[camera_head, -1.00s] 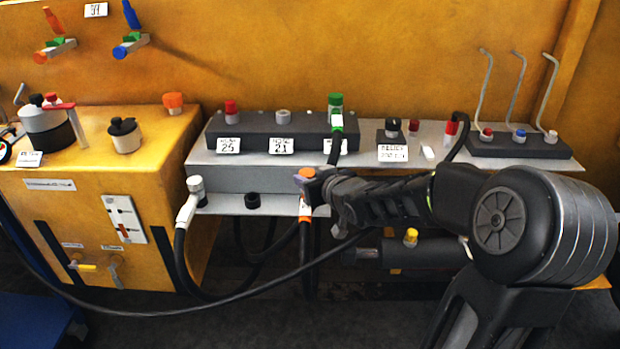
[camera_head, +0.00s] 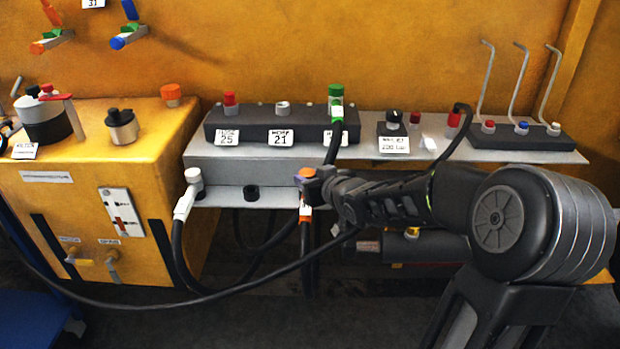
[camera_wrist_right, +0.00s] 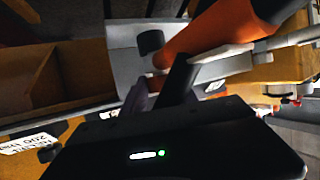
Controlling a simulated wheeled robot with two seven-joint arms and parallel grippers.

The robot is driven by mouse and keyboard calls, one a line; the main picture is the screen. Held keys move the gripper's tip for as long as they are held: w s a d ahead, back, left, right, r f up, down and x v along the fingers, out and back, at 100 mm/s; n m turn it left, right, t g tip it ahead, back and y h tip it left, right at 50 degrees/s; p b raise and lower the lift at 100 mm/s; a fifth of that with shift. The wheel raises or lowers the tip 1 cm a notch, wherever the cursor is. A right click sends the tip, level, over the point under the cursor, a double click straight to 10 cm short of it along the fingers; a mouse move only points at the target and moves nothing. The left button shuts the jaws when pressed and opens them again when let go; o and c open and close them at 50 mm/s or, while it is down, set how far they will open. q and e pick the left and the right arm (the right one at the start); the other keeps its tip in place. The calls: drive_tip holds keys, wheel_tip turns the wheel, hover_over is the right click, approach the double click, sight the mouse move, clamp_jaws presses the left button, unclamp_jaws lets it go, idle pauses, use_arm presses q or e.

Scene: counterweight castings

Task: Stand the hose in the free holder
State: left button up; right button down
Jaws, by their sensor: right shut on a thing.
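My right gripper (camera_head: 314,184) is shut on the orange-topped end of a black hose (camera_head: 305,213), at the front edge of the lower grey shelf. The hose hangs down from it. In the right wrist view the orange hose end (camera_wrist_right: 215,42) lies across the fingers (camera_wrist_right: 165,85). A black holder (camera_head: 251,192), empty as far as I can see, stands on the shelf left of the hose; it also shows in the right wrist view (camera_wrist_right: 150,42). I cannot tell whether the hose end touches the shelf. My left gripper is out of view.
A second hose with a pale end (camera_head: 187,195) stands in the holder at the shelf's left end. A dark block (camera_head: 255,124) with labels and caps sits above. A thin black cable (camera_head: 110,308) sweeps across the front. A yellow cabinet (camera_head: 60,215) stands left.

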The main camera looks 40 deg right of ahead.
sight(305, 215)
drive_tip(key=shift+f, duration=0.1)
drive_tip(key=c, duration=0.9)
unclamp_jaws()
drive_tip(key=p+v, duration=0.2)
drive_tip(key=v, duration=0.6)
